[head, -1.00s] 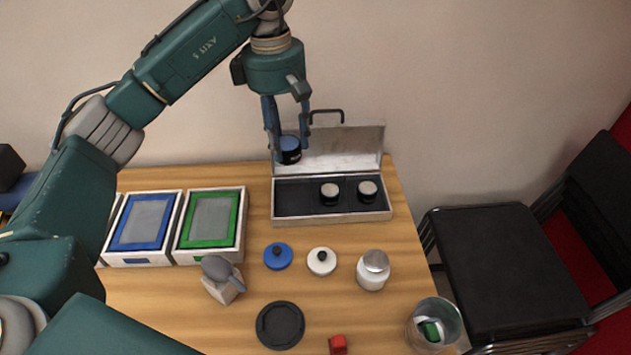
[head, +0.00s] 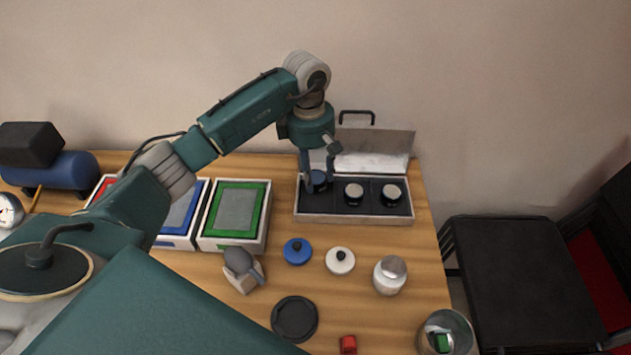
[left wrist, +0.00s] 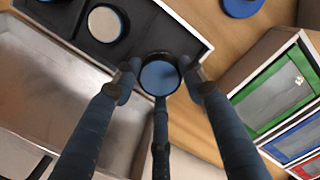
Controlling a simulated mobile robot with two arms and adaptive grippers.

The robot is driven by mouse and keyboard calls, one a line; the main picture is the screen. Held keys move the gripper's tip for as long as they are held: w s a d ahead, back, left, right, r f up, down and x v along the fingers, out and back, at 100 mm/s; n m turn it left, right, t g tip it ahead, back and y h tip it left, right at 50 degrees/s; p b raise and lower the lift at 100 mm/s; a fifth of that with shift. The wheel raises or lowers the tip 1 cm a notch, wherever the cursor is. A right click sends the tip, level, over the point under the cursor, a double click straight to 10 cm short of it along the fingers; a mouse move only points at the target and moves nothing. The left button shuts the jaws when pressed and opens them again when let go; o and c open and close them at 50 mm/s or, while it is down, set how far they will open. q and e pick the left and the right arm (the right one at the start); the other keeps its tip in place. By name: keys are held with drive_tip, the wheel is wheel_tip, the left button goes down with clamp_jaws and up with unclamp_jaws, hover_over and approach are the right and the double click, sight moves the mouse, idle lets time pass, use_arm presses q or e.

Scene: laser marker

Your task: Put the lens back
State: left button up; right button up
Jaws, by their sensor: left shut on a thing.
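My left gripper (head: 318,184) is shut on a dark round lens (head: 318,178) with a blue face, at the left end of the open lens case (head: 352,219). My right gripper is not in view.
The case's raised lid (head: 377,152) stands behind, against the wall side. A green-framed tray (head: 234,213) is close on the left. In front are a blue cap (head: 297,250), a white cap (head: 340,260), a jar (head: 390,274) and a grey-headed object (head: 241,269).

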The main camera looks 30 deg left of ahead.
sight(315, 177)
use_arm(q)
wheel_tip(315, 177, down, 4)
drive_tip(key=shift+d+r+p, duration=0.1)
drive_tip(key=shift+p, duration=0.5)
drive_tip(key=shift+f, duration=0.35)
drive_tip(key=shift+f+b, duration=0.25)
drive_tip(key=shift+b, duration=0.05)
drive_tip(key=o, duration=1.3)
drive_tip(key=shift+r, duration=0.1)
drive_tip(key=shift+c, duration=0.2)
